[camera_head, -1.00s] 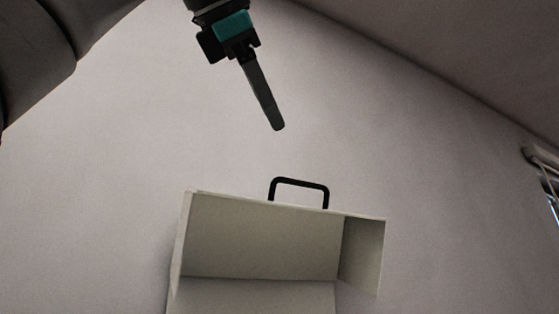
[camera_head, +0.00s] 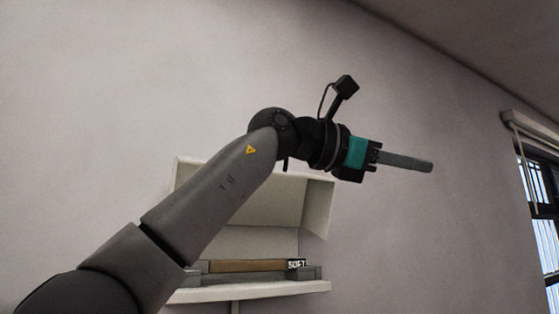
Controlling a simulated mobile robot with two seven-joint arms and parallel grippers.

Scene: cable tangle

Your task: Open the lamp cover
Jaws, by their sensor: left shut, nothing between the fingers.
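The lamp cover (camera_head: 315,205) is a pale box-like lid on the wall, raised so that its open inside shows. Its black handle is hidden behind my left arm. My left gripper (camera_head: 430,166) is shut and empty. It points right, in the air to the right of the cover and a little above it, apart from it. My left arm crosses in front of the cover's left and middle parts. My right gripper is not in view.
Below the cover is a pale ledge (camera_head: 250,291) with a grey and brown bar and a small label reading "SOFT". A window (camera_head: 540,195) with a blind is at the right edge. The wall between cover and window is bare.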

